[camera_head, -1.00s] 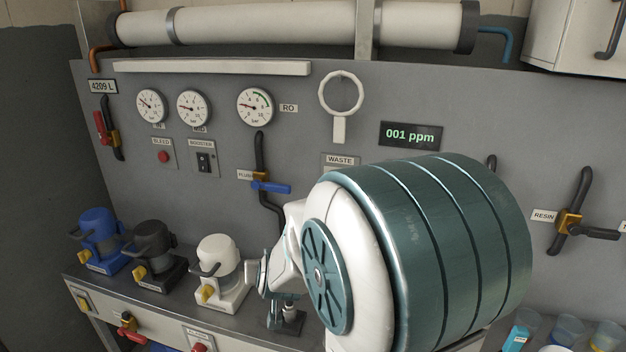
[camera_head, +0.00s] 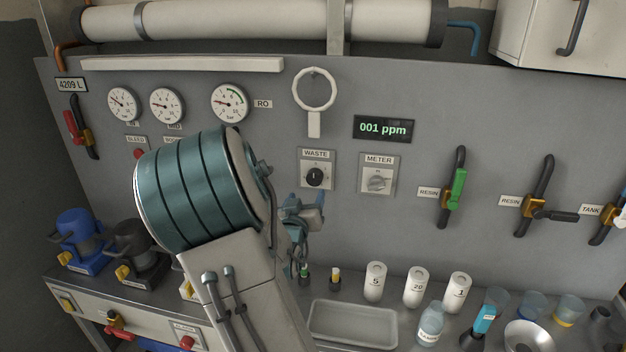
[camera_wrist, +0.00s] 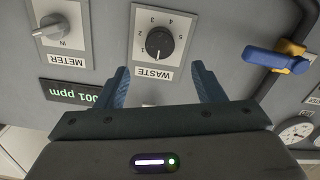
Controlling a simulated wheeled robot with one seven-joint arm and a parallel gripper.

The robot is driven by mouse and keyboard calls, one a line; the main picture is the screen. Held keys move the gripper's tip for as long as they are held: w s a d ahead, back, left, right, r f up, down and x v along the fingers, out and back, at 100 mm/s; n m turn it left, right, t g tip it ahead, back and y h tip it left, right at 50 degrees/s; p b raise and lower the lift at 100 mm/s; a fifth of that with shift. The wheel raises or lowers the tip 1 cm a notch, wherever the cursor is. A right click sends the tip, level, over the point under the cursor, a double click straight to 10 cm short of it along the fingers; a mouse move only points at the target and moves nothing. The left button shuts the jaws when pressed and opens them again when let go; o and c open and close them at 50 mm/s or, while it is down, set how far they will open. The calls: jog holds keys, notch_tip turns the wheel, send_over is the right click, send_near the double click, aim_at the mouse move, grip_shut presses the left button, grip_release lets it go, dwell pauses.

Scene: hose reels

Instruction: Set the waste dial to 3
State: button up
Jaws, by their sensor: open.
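The waste dial (camera_head: 314,177) is a round black knob on a pale plate under a WASTE label on the grey panel. In the wrist view the waste dial (camera_wrist: 160,42) appears upside down, with numbers 1 to 5 around it. Its white mark lies on the label side, away from the 3; the exact setting is hard to read. My gripper (camera_head: 306,199) is just below the dial in the head view. In the wrist view my gripper (camera_wrist: 160,72) has its two blue fingers apart, with nothing between the tips. The fingers do not touch the knob.
A METER switch (camera_head: 377,182) sits right of the dial. A ring on a holder (camera_head: 314,90) hangs above. Valve handles, including a green one (camera_head: 458,189), are further right. A tray (camera_head: 352,322), white bottles and cups stand on the bench below.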

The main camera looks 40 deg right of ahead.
aim_at(313, 180)
jog(key=p+x, duration=0.2)
jog(key=x, duration=0.7)
jog(key=shift+w+d, duration=0.15)
jog(key=shift+w, duration=0.05)
jog(key=c, duration=1)
